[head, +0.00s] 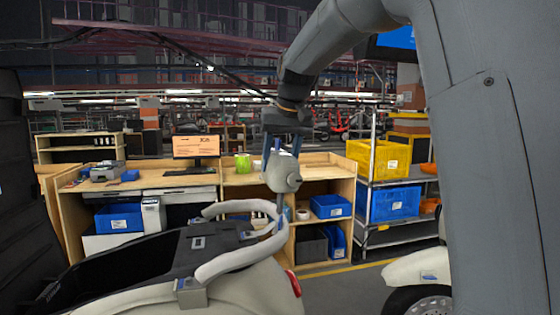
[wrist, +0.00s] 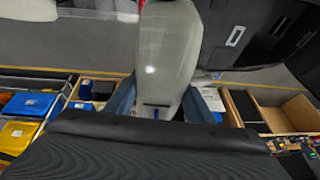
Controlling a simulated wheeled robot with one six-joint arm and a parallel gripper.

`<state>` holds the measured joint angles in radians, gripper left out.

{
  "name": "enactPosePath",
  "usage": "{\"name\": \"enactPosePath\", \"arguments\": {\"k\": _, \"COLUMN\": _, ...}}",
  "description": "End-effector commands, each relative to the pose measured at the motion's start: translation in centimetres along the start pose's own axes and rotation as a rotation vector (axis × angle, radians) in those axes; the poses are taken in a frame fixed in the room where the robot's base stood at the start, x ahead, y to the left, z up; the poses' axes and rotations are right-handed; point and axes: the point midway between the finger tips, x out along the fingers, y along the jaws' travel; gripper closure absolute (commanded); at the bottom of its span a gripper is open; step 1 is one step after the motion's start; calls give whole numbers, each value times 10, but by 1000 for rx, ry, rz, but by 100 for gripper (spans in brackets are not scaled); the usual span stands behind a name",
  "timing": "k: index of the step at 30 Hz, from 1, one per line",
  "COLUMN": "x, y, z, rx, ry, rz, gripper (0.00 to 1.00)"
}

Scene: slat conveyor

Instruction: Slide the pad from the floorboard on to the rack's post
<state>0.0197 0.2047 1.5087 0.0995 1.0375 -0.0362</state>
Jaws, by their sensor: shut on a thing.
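My gripper (head: 280,153) points down and is shut on the pale grey pad (head: 276,175), with a blue finger on each side of it. In the wrist view the pad (wrist: 165,60) stands large between the fingers (wrist: 158,102). In the head view the pad hangs over the right end of the rack (head: 232,264), a pale curved tube on a cream vehicle. A thin upright (head: 281,207), seemingly the rack's post, shows directly below the pad. I cannot tell whether the two touch or overlap. I cannot make out the floorboard for certain.
A wooden workbench (head: 215,180) with a monitor (head: 196,146) and blue bins stands behind. A wire shelf with a yellow crate (head: 378,159) and a blue crate (head: 389,203) is to the right. A second pale vehicle (head: 417,268) is at lower right. Open floor (head: 335,288) lies between the vehicles.

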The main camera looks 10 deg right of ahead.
Motion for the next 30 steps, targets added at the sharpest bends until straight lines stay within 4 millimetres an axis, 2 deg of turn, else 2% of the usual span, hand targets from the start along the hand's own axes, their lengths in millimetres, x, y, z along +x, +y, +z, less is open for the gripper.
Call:
{"name": "enactPosePath", "arguments": {"k": 12, "x": 5, "y": 0, "z": 2, "rx": 0, "ry": 1, "rz": 0, "gripper": 83}}
{"name": "enactPosePath", "arguments": {"k": 13, "x": 5, "y": 0, "z": 2, "rx": 0, "ry": 1, "rz": 0, "gripper": 48}}
{"name": "enactPosePath", "arguments": {"k": 16, "x": 5, "y": 0, "z": 2, "rx": 0, "ry": 1, "rz": 0, "gripper": 31}}
{"name": "enactPosePath", "arguments": {"k": 25, "x": 6, "y": 0, "z": 3, "rx": 0, "ry": -1, "rz": 0, "gripper": 30}}
{"name": "enactPosePath", "arguments": {"k": 30, "x": -9, "y": 0, "z": 2, "rx": 0, "ry": 2, "rz": 0, "gripper": 30}}
